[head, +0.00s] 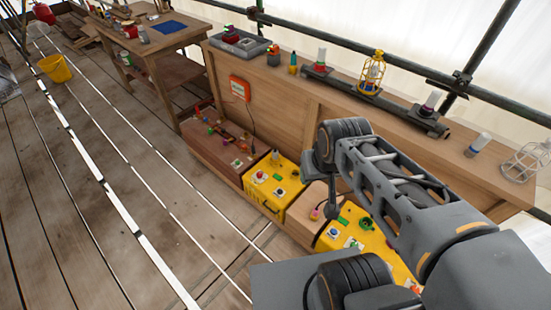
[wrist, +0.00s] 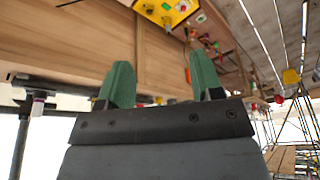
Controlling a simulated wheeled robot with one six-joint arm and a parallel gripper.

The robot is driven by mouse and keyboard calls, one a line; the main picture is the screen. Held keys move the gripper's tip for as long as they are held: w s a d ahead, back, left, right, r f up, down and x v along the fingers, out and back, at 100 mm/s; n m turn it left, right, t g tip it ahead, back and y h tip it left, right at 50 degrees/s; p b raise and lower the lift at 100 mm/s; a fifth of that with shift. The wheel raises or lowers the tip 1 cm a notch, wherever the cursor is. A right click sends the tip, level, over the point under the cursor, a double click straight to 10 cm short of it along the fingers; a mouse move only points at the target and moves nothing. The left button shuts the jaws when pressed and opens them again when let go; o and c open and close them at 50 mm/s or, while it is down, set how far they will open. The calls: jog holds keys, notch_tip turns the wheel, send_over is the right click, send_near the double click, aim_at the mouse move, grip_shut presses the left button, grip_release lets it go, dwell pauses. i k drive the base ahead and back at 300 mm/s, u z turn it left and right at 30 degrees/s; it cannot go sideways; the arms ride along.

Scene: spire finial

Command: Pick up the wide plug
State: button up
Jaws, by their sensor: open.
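I cannot tell for sure which item is the wide plug. Candidates on the long wooden ledge in the head view are a white-topped plug with a red base (head: 320,58), a white-topped plug with a purple base (head: 430,102) and a grey-blue capped cylinder (head: 477,144). My gripper (wrist: 163,75) shows in the wrist view with two green fingers spread apart and nothing between them. In the head view my arm bends down in front of the ledge and hides part of it; the fingers are not clearly seen there.
A yellow caged lamp (head: 371,72) and a white wire cage (head: 527,160) stand on the ledge. A grey tray (head: 222,46) is at its far left end. Yellow boxes (head: 272,190) with small parts sit below. The plank floor at left is mostly clear.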

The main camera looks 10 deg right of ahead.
aim_at(274, 157)
jog(key=u, duration=0.25)
jog(key=k, duration=0.4)
jog(key=u, duration=1.05)
jog(key=k, duration=0.9)
jog(key=u, duration=0.7)
jog(key=i, duration=1.7)
jog(key=z, duration=0.55)
jog(key=i, duration=1.9)
jog(key=z, duration=1.8)
jog(key=i, duration=1.2)
jog(key=z, duration=1.1)
